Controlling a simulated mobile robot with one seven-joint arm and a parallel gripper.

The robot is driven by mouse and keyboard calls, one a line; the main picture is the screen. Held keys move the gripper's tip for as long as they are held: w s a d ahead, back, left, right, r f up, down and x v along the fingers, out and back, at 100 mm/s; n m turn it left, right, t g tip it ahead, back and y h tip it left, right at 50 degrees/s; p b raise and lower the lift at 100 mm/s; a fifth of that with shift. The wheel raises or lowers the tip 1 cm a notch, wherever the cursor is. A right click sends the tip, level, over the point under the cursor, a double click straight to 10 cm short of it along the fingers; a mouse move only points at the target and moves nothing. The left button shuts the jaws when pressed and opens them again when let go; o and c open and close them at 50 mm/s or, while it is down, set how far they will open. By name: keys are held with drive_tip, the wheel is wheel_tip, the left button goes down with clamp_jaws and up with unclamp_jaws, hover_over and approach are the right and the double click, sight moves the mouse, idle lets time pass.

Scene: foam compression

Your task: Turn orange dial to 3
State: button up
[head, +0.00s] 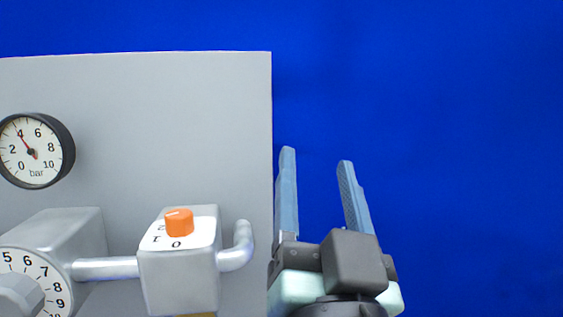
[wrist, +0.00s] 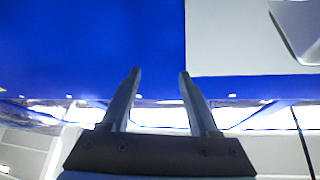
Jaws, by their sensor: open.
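The orange dial (head: 179,222) sits on the white numbered top of a grey box (head: 180,275), left of centre in the head view. The figures 0, 1 and 2 show around it; a 3 cannot be made out. A pale mark on the dial's top points to the left. My gripper (head: 316,160) is open and empty, to the right of the dial and apart from it, near the panel's right edge. In the wrist view my gripper (wrist: 158,72) also shows open with nothing between the fingers. The orange dial is not visible in the wrist view.
A grey panel (head: 170,110) stands behind, carrying a pressure gauge (head: 30,152) with its needle near 4. A larger numbered dial (head: 35,280) is at the lower left. Silver pipes (head: 105,268) join the boxes. The right side is clear blue background.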

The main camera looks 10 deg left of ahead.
drive_tip(key=w+f+m+g+y+p, duration=0.1)
drive_tip(key=w+f+m+g+p, duration=0.1)
drive_tip(key=p, duration=0.3)
drive_tip(key=w+f+m+g+y+p, duration=0.1)
drive_tip(key=w+f+m+g+p, duration=0.1)
drive_tip(key=w+g+p, duration=0.1)
drive_tip(key=shift+d+m+p, duration=0.1)
drive_tip(key=shift+m+p, duration=0.2)
drive_tip(key=shift+p, duration=0.6)
drive_tip(key=m+g+y+p, duration=0.7)
drive_tip(key=m+p, duration=1.3)
drive_tip(key=p, duration=1)
approach(184, 223)
drive_tip(key=shift+t+y, duration=0.4)
drive_tip(key=shift+y, duration=0.3)
drive_tip(key=p+x, duration=0.1)
drive_tip(key=x, duration=0.2)
drive_tip(key=f+p+x, duration=0.1)
drive_tip(key=x, duration=0.2)
drive_tip(key=p+x, duration=0.1)
drive_tip(key=x, duration=0.3)
drive_tip(key=shift+w+f+p, duration=0.1)
drive_tip(key=shift+f+p, duration=0.1)
drive_tip(key=shift+p, duration=0.2)
drive_tip(key=shift+w+a+f, duration=0.1)
drive_tip(key=shift+w+a, duration=0.3)
clamp_jaws()
